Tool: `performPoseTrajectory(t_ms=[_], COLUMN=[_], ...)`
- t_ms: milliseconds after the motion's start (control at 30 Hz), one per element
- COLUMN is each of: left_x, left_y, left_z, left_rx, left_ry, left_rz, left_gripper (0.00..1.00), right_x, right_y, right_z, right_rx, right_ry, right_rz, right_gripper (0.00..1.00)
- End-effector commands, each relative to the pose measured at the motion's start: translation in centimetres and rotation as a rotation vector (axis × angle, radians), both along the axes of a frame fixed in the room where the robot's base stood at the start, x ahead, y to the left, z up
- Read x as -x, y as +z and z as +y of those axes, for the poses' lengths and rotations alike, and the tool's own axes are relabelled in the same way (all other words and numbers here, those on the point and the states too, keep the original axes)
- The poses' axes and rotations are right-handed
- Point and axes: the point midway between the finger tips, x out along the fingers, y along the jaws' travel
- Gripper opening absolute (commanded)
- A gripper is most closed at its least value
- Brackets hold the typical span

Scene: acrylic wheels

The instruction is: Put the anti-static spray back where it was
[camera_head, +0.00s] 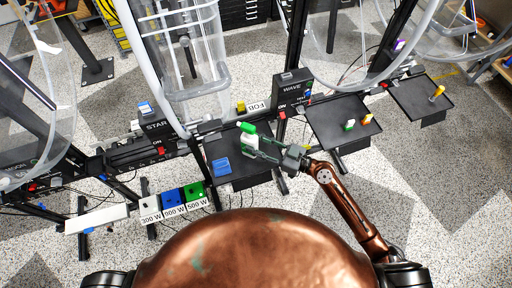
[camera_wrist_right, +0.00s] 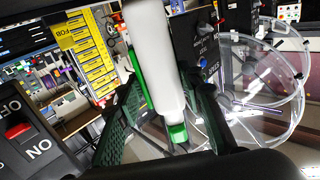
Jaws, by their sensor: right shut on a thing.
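The spray bottle, white with a green cap (camera_head: 249,140), is in my right gripper (camera_head: 262,146), above the near black tray (camera_head: 225,183). In the right wrist view the white bottle (camera_wrist_right: 153,55) stands between my green right gripper fingers (camera_wrist_right: 160,115), which are closed around it. A green part shows at its lower end and a green strip along its left side. I cannot tell whether the bottle touches the tray. My left gripper is not in view.
A blue block (camera_head: 221,167) lies on the same tray, left of the bottle. A second tray (camera_head: 330,110) holds small green-white and orange items. A third tray (camera_head: 412,90) holds a yellow-orange item. Clear acrylic wheels, black stands and coloured power boxes (camera_head: 194,193) surround the trays.

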Motion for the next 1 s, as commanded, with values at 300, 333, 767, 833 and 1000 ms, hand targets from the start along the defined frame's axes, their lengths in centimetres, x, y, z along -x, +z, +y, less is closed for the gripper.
performPoseTrajectory(t_ms=[300,333,767,833,1000], left_x=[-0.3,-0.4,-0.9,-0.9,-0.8], left_y=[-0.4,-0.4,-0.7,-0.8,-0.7], left_z=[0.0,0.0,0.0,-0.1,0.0], left_rx=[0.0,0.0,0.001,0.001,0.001], left_ry=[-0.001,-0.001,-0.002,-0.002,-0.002], left_rz=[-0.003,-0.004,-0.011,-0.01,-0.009], left_gripper=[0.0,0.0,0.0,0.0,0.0], right_x=[-0.8,-0.8,-0.7,-0.7,-0.7], right_y=[-3.2,-3.5,-4.1,-4.2,-4.1], right_z=[0.2,0.2,0.2,0.2,0.2], right_rx=[-0.003,-0.003,-0.002,0.0,0.0], right_ry=[-0.001,-0.001,0.0,0.0,0.0], right_rz=[0.002,0.001,-0.001,0.0,0.0], right_gripper=[0.27,0.27,0.27,0.36,0.48])
